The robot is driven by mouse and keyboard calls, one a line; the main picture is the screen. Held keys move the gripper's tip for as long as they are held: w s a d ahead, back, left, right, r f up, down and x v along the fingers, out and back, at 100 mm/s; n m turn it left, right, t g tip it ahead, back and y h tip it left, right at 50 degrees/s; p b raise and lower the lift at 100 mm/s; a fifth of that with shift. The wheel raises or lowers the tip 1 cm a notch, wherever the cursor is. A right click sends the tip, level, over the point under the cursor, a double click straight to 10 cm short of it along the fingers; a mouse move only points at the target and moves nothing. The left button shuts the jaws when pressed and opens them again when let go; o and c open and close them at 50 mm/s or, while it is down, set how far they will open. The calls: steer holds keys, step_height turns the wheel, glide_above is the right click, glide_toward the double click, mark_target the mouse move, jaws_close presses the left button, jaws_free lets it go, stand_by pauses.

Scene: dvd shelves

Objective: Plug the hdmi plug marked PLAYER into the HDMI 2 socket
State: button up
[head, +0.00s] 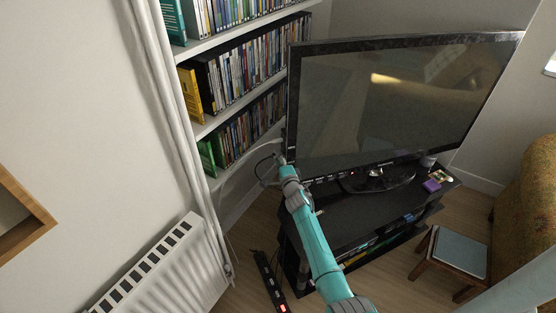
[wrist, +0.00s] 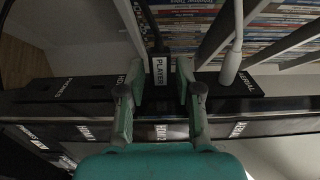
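In the wrist view the black plug with a white PLAYER label (wrist: 160,72) sits between the two fingers of my gripper (wrist: 160,88). The fingers appear closed on its sides. A black cable runs up from it. The sockets are hard to make out, and whether the plug touches one cannot be told. In the head view my gripper (head: 283,163) is at the left edge of the TV (head: 390,100).
A power strip (head: 270,283) lies on the floor.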

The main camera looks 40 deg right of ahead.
steer(key=shift+o, duration=0.4)
steer(key=v, duration=0.7)
steer(key=shift+s, duration=0.2)
steer(key=shift+a, duration=0.1)
stand_by(0.7)
